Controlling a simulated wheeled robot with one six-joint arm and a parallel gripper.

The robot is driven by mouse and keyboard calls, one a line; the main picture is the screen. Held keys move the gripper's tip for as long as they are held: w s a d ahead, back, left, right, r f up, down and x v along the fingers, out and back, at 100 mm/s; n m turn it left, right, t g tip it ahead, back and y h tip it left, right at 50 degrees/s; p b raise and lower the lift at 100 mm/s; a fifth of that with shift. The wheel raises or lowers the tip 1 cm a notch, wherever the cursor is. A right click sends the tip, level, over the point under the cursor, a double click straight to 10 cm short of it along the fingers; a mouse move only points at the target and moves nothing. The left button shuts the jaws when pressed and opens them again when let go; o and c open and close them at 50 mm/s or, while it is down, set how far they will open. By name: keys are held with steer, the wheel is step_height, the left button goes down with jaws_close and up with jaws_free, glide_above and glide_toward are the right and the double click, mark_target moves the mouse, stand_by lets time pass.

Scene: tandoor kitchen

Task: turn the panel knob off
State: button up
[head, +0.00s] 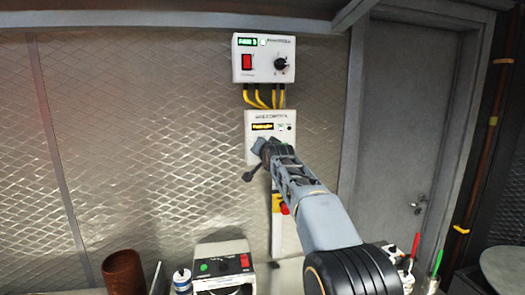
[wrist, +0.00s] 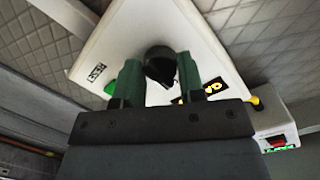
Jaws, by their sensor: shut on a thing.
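The lower white control panel (head: 257,120) hangs on the wall, with an amber display (head: 262,127) and small labels. My gripper (head: 268,154) is at its lower part and hides the knob in the head view. In the wrist view, the black knob (wrist: 161,64) stands out from the white panel (wrist: 125,40). My gripper's two green-padded fingers (wrist: 160,76) are shut on it, one at each side. The amber display is partly hidden behind one finger. The knob's pointer mark cannot be made out.
An upper white box (head: 264,72) with a red switch, a green display and its own black knob is joined by yellow cables (head: 263,97). Below are a counter appliance (head: 222,266), a brown cylinder (head: 124,272) and a small bottle (head: 182,281). A grey door (head: 400,120) is at right.

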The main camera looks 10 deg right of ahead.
stand_by(0.5)
steer(key=o, duration=0.9)
steer(key=shift+s+r+b, duration=0.3)
steer(key=shift+s+b, duration=0.8)
steer(key=shift+s, duration=1.2)
steer(key=shift+s+r+b, duration=0.25)
steer(key=shift+s+b, duration=0.9)
steer(key=shift+s, duration=1.1)
steer(key=shift+s+r+b, duration=0.3)
steer(key=shift+s+b, duration=0.8)
steer(key=shift+s, duration=1.2)
